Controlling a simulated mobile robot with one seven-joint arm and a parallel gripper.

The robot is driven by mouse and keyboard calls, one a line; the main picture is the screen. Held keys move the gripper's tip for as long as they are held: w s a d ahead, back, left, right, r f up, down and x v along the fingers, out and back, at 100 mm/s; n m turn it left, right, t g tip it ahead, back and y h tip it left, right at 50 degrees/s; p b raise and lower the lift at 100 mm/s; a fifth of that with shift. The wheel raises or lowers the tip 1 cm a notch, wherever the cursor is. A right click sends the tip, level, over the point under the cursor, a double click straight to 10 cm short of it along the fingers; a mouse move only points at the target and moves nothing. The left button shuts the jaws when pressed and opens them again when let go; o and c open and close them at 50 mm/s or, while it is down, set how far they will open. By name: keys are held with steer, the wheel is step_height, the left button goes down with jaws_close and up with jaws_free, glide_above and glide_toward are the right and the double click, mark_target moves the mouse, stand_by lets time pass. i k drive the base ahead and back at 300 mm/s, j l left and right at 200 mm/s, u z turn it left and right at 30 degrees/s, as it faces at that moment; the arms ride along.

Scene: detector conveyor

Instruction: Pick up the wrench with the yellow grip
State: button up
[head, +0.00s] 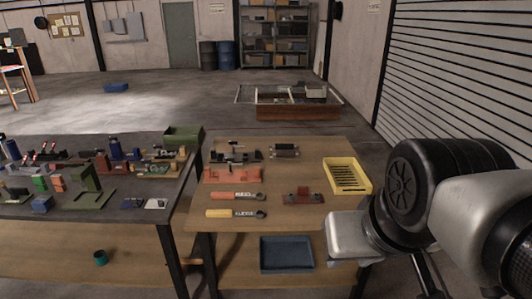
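The wrench with the yellow grip (232,213) lies flat on the wooden table, its dark ring end pointing right. A similar wrench with an orange-red grip (232,195) lies just behind it, roughly parallel and apart from it. My arm enters from the right; a grey block at its end, which seems to be the body of my gripper (348,238), is over the table's front right part, well to the right of the yellow-grip wrench. The fingers are hidden or too unclear to tell open from shut. Nothing touches the yellow-grip wrench.
A yellow crate (348,188) stands at the right, a reddish-brown fixture (303,196) right of the wrenches. Orange and black parts (232,173) lie behind them. A dark table (120,215) crowded with parts stands at left.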

mark_target(209, 214)
steer(key=i+j+z, duration=0.25)
steer(key=i+j, duration=0.25)
steer(key=i, duration=0.25)
steer(key=i+j+z, duration=0.2)
steer(key=i+j, duration=0.45)
steer(key=i, duration=0.05)
